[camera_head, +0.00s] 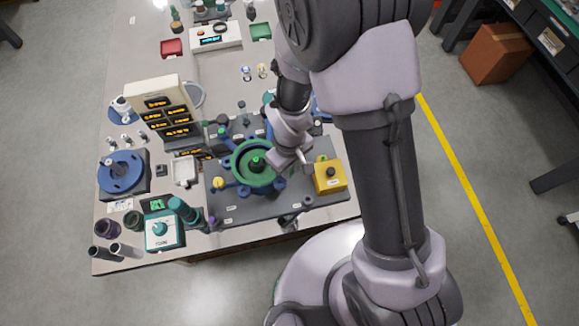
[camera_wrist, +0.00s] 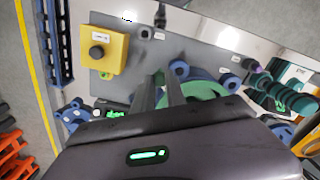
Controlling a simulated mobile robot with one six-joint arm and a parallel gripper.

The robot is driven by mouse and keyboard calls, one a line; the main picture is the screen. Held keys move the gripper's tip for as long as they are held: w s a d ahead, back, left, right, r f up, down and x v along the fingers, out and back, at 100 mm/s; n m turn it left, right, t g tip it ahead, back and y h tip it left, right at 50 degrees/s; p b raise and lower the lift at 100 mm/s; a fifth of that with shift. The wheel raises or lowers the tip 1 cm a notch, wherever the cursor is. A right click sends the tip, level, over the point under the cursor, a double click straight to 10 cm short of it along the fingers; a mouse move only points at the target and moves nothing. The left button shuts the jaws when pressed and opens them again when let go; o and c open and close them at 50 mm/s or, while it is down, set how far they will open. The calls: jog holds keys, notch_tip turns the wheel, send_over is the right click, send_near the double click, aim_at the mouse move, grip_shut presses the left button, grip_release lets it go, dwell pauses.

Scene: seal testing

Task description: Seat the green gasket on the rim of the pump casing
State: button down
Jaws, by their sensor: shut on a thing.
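The green gasket (camera_head: 238,160) is a ring that shows over the blue pump casing (camera_head: 279,184) on the dark grey plate. It also shows in the wrist view (camera_wrist: 208,106), partly hidden behind my gripper body. My gripper (camera_head: 283,161) is at the ring's right side in the head view. In the wrist view, its two fingers (camera_wrist: 163,88) reach to the ring's edge and are shut on it. Blue lugs of the casing (camera_wrist: 228,83) show around the ring. I cannot tell whether the gasket touches the rim or hangs just above it.
A yellow box with a black button (camera_head: 329,177) stands right of the casing; it also shows in the wrist view (camera_wrist: 104,51). A teal-and-white device (camera_head: 161,230) and teal cylinders (camera_head: 184,211) stand front left. A display block (camera_head: 167,106) stands behind left.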

jog(key=shift+f+b, duration=0.65)
dwell(0.5)
jog(key=c, duration=1.3)
grip_release()
jog(key=shift+r, duration=0.1)
notch_tip(320, 180, up, 9)
jog(key=p, duration=0.6)
jog(key=shift+p, duration=0.4)
